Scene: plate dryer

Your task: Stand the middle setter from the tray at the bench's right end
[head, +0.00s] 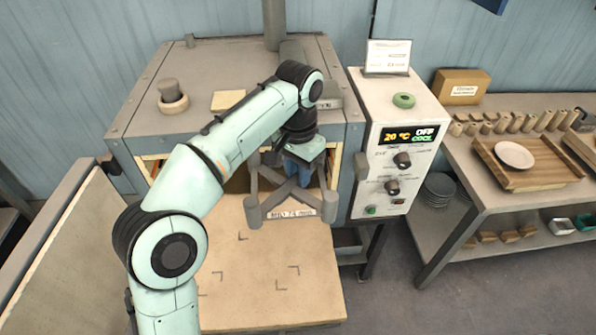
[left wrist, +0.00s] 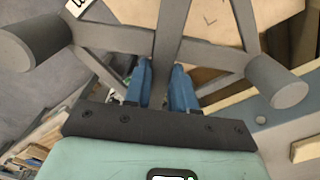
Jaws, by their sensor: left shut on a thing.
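My left gripper (head: 302,172) is shut on a grey setter (head: 265,207), a frame of crossed bars with round posts at its corners. A label on its front bar seems to read "MID 74 mm". The setter is over the back part of the pale tray (head: 235,285), in front of the kiln opening; I cannot tell whether it touches the tray. In the left wrist view, the blue fingers (left wrist: 160,85) close on a middle bar of the setter (left wrist: 110,38). The bench (head: 475,190) is at the right. My right gripper is not in view.
The kiln's control box (head: 385,150) reads 20 °C, OFF, COOL and stands between kiln and bench. The bench holds a wooden board (head: 555,175) with a white plate (head: 514,155), several small pale blocks and a cardboard box (head: 460,86). The tray's front has corner marks and is bare.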

